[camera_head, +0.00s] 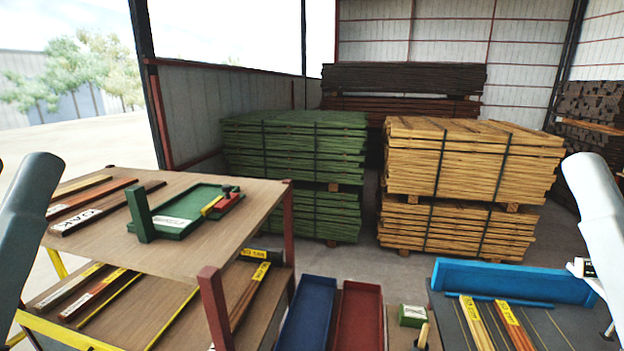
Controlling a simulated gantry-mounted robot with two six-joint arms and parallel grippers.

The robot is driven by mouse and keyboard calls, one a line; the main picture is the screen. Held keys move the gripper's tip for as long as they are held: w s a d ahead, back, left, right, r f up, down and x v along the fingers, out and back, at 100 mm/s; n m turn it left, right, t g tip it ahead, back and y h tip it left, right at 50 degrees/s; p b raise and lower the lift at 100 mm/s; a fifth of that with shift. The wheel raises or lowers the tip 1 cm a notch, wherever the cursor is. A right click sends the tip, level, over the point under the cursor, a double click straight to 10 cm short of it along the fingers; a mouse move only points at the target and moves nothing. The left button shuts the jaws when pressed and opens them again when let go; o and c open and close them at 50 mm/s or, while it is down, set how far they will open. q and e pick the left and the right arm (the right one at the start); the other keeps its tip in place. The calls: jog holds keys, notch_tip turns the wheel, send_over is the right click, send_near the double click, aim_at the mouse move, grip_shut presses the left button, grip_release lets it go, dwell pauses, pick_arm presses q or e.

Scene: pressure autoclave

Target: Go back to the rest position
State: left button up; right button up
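A grey link of my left arm stands at the left edge and a grey link of my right arm at the right edge. Both rise at the sides of the picture, and neither shows any gripper fingers. Both grippers are out of view, so I cannot see whether they hold anything. A small black-and-white part (583,268) shows beside the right arm; I cannot tell what it belongs to.
A wooden two-level bench (190,257) at left bears labelled strips and a green fixture (185,217). Blue (308,312) and red (358,315) trays stand front centre. A blue-backed table (510,280) at right bears strips. Green (295,150) and yellow (470,165) timber stacks stand behind.

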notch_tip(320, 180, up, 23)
jog(key=p, duration=1.9)
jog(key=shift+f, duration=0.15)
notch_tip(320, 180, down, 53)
jog(key=b, duration=5.3)
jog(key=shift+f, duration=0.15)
